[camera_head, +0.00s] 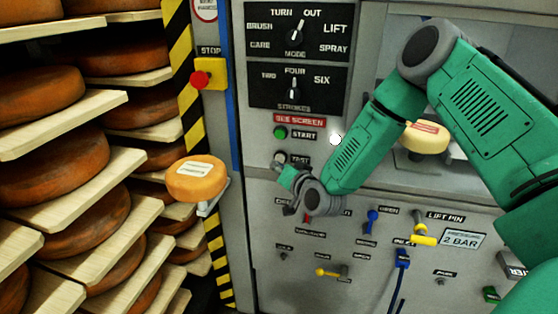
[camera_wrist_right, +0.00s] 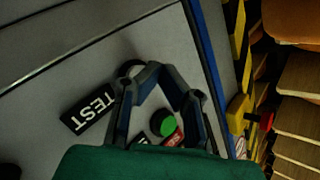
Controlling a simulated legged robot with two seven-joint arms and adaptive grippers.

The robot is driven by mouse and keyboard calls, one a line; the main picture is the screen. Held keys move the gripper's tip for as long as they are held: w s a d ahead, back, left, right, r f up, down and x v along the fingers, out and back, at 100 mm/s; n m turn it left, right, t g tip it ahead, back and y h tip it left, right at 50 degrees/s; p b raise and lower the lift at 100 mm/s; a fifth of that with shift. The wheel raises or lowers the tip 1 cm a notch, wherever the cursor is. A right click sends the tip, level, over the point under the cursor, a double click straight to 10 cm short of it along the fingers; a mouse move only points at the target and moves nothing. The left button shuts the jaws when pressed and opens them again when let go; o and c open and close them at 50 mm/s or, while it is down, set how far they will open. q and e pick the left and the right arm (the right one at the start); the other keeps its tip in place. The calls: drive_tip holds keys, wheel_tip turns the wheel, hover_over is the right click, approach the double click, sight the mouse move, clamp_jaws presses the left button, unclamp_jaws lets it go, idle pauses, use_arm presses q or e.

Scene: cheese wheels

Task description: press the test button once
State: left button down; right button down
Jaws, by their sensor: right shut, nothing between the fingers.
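The test button (camera_head: 279,157) is a pale round button in a dark ring on the grey machine panel, left of the TEST label (camera_head: 299,159). My right gripper (camera_head: 277,169) is shut and empty, its fingertips just below the button in the head view. In the right wrist view, the fingertips of the right gripper (camera_wrist_right: 157,70) meet close to a dark ring beside the TEST label (camera_wrist_right: 88,110); they hide much of the button there. I cannot tell whether they touch it. My left gripper is not in view.
The green start button (camera_head: 280,132) is just above, and shows between the fingers in the right wrist view (camera_wrist_right: 163,123). A red stop button (camera_head: 200,79) is up left. Cheese shelves (camera_head: 75,195) stand left. Small levers and valves (camera_head: 372,221) stick out below right.

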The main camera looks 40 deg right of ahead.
drive_tip(key=s+a, duration=0.3)
drive_tip(key=shift+s+a, duration=0.15)
drive_tip(key=shift+a, duration=0.25)
drive_tip(key=shift+f, duration=0.1)
idle(0.8)
